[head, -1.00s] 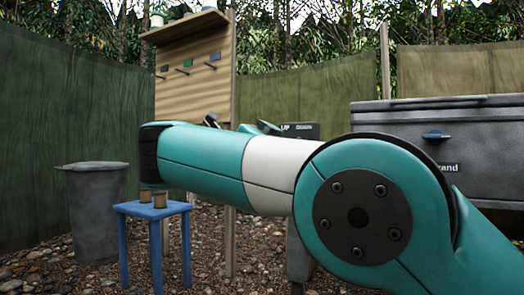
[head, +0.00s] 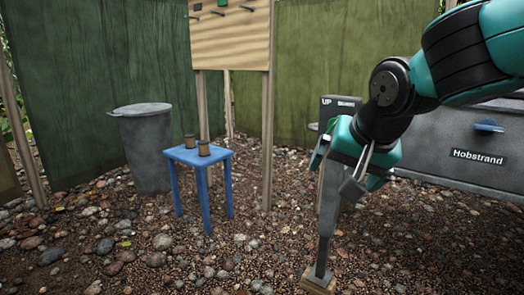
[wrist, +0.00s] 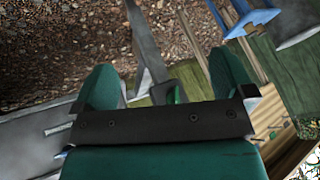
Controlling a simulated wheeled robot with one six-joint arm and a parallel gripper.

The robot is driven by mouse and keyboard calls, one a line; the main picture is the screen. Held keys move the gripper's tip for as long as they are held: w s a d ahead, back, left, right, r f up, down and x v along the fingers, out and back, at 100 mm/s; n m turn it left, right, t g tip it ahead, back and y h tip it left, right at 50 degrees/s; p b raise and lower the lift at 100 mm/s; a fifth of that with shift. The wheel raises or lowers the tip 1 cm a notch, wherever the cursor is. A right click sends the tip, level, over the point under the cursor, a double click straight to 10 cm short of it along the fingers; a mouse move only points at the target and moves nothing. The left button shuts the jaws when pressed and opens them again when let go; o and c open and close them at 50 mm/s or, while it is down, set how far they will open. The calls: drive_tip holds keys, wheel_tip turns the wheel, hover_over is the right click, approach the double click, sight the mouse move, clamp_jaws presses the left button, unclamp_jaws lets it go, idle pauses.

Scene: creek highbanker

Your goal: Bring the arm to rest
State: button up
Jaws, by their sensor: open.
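My arm (head: 465,50) comes in from the upper right in the head view. My gripper (head: 345,175) hangs at its end with green fingers, pointing down and left. In the wrist view my gripper (wrist: 165,78) has its two green fingers spread apart. A grey post (head: 326,215) stands behind the gripper in the head view, and it also shows beyond the fingers in the wrist view (wrist: 146,45). A small grey bar (head: 354,185) shows by the fingers; I cannot tell whether it touches them.
A dark box marked UP (head: 340,105) is behind the gripper. A grey Hobstrand cabinet (head: 460,160) stands at the right. A blue stool (head: 198,157) with two small cans (head: 203,148) and a grey bin (head: 146,150) stand left. Stony ground (head: 150,260) in front is open.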

drive_tip(key=s+r+n+g+y+p, duration=0.2)
drive_tip(key=s+n+g+p, duration=0.6)
drive_tip(key=s, duration=1.3)
wheel_tip(320, 180, up, 37)
drive_tip(key=n+t+p, duration=0.1)
drive_tip(key=n+p, duration=0.1)
drive_tip(key=p, duration=3.3)
drive_tip(key=shift+s+d+f+t, duration=0.15)
drive_tip(key=shift+s+d+t, duration=0.05)
drive_tip(key=shift+d+t, duration=0.1)
